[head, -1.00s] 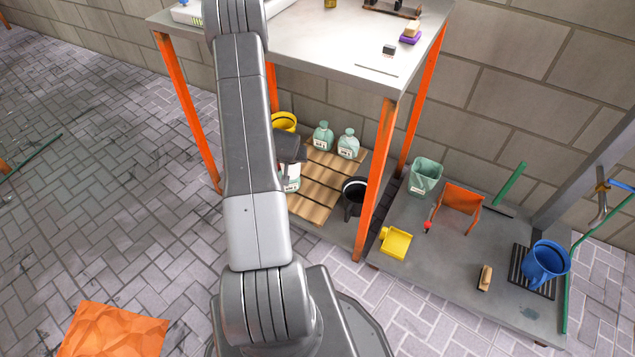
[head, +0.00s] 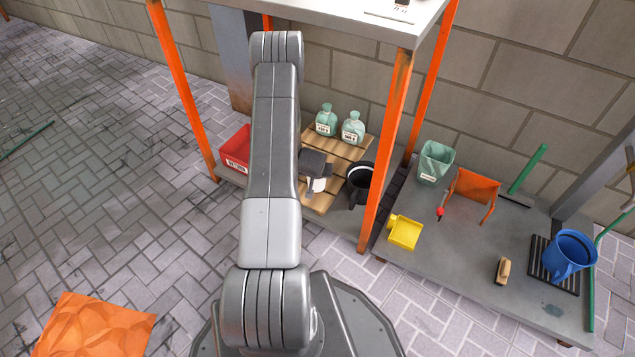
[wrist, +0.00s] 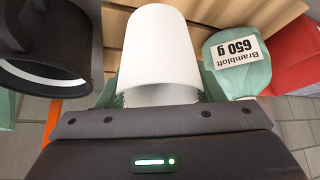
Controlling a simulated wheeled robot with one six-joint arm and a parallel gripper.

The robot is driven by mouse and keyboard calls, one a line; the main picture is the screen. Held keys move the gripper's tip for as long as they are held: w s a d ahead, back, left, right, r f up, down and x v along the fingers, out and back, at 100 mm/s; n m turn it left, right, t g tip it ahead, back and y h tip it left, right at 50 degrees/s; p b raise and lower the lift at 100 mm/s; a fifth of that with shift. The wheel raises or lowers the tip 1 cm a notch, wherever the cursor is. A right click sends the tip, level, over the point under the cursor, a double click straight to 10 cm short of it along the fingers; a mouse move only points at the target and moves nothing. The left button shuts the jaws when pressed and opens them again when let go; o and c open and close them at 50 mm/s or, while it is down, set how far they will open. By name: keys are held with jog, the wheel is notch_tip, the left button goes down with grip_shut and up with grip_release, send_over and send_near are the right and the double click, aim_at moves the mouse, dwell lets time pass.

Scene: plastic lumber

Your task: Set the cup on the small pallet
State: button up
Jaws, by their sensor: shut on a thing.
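A plain white cup (wrist: 158,45) is between the pale green finger pads of my gripper (wrist: 158,92) in the wrist view, and my gripper is shut on it. In the head view the cup (head: 320,184) shows as a small white patch below my dark gripper (head: 314,178). The small wooden pallet (head: 345,148) lies under the steel table, and its slats (wrist: 240,14) show behind the cup in the wrist view. The cup is over the pallet's front part. I cannot tell whether its base touches the slats.
Two pale green bottles (head: 326,119) (head: 353,128) stand on the pallet's back. A black container (head: 358,184) is at its right. A labelled green container (wrist: 238,62) is close beside the cup. A red bin (head: 237,148) lies left. Orange table legs (head: 385,150) flank the space.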

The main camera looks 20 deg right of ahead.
aim_at(315, 180)
jog(key=shift+f+b, duration=0.8)
jog(key=shift+f, duration=1.8)
jog(key=shift+f, duration=0.2)
jog(key=o, duration=1.1)
jog(key=shift+r, duration=0.1)
jog(key=shift+s+a+r, duration=0.1)
jog(key=shift+s+r, duration=0.05)
jog(key=shift+r, duration=0.35)
jog(key=p+v, duration=0.3)
jog(key=v, duration=0.8)
jog(key=shift+p, duration=0.35)
jog(key=shift+f, duration=0.1)
